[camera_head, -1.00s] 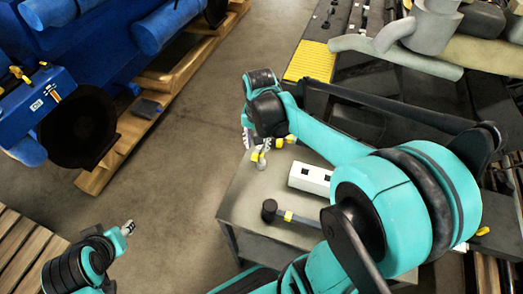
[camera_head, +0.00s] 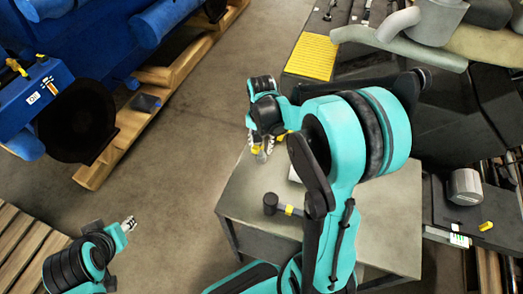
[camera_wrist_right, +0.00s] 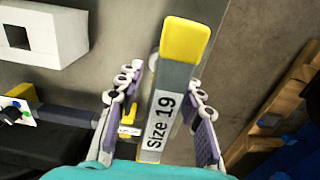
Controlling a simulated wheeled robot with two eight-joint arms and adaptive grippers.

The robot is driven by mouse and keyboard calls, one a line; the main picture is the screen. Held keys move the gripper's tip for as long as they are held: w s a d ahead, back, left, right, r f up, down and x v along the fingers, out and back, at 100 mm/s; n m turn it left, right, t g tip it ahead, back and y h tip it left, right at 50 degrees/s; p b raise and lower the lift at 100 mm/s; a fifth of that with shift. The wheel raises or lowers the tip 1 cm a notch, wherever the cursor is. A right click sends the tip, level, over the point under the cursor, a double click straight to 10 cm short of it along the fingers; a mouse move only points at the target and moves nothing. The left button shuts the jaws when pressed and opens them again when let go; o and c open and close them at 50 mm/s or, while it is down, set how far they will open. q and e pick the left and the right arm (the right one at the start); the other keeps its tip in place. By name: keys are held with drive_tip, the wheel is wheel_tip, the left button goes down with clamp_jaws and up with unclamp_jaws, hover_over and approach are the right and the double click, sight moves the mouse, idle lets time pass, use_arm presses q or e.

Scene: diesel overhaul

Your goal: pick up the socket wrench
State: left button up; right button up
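A grey bar-like tool with a yellow end and a "Size 19" label (camera_wrist_right: 177,85), apparently the socket wrench, lies between the fingers of my right gripper (camera_wrist_right: 160,115) in the wrist view. Gaps show on both sides, so the gripper is open around it and not clamped.
A black-headed mallet (camera_head: 270,203) lies on the grey table (camera_head: 385,225). A grey cylinder (camera_head: 464,187) stands at right. Floor left of the table is clear.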

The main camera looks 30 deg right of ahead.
drive_tip(key=shift+r, duration=0.1)
drive_tip(key=shift+c, duration=0.6)
clamp_jaws()
drive_tip(key=shift+r, duration=0.5)
drive_tip(key=r+p, duration=0.1)
drive_tip(key=r, duration=0.1)
drive_tip(key=d+r+p, duration=0.1)
drive_tip(key=r, duration=0.1)
drive_tip(key=shift+s, duration=0.2)
drive_tip(key=s+d+r+p, duration=0.2)
drive_tip(key=d+r, duration=0.4)
drive_tip(key=d, duration=0.4)
drive_tip(key=shift+s+p, duration=0.3)
drive_tip(key=shift+s, duration=0.2)
